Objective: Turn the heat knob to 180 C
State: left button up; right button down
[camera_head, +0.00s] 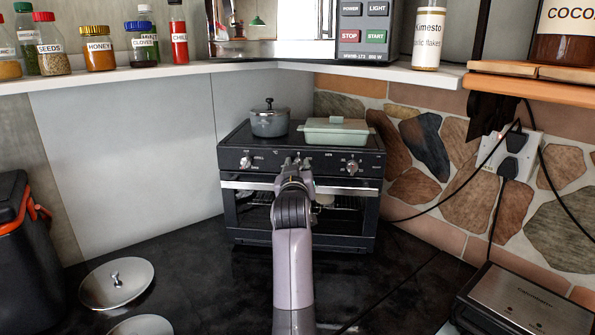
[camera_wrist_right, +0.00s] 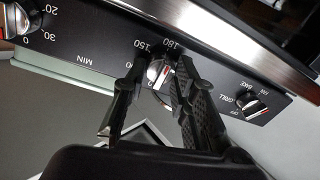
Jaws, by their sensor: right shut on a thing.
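The black toaster oven (camera_head: 230,165) stands in the corner, with a row of knobs along its upper front panel. My right gripper (camera_head: 297,163) reaches the panel's middle and hides the middle heat knob in the head view. The printed 150 and 180 show just above the knob in this turned view. The fingers partly cover the knob, so I cannot tell its exact pointer setting. My left gripper is not in view.
A left knob (camera_head: 246,162) and a right knob (camera_head: 352,167) flank the middle. A grey pot (camera_head: 270,122) and a pale green dish (camera_head: 336,132) stand on the oven. A cable crosses the dark counter at the right. Metal lids (camera_head: 116,284) lie at the left.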

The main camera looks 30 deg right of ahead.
jog(key=shift+f, duration=0.3)
jog(key=c, duration=1.8)
grip_release()
jog(key=o, duration=0.5)
jog(key=shift+r, duration=0.2)
jog(key=shift+r, duration=0.1)
jog(key=shift+r, duration=0.3)
notch_tip(320, 180, up, 9)
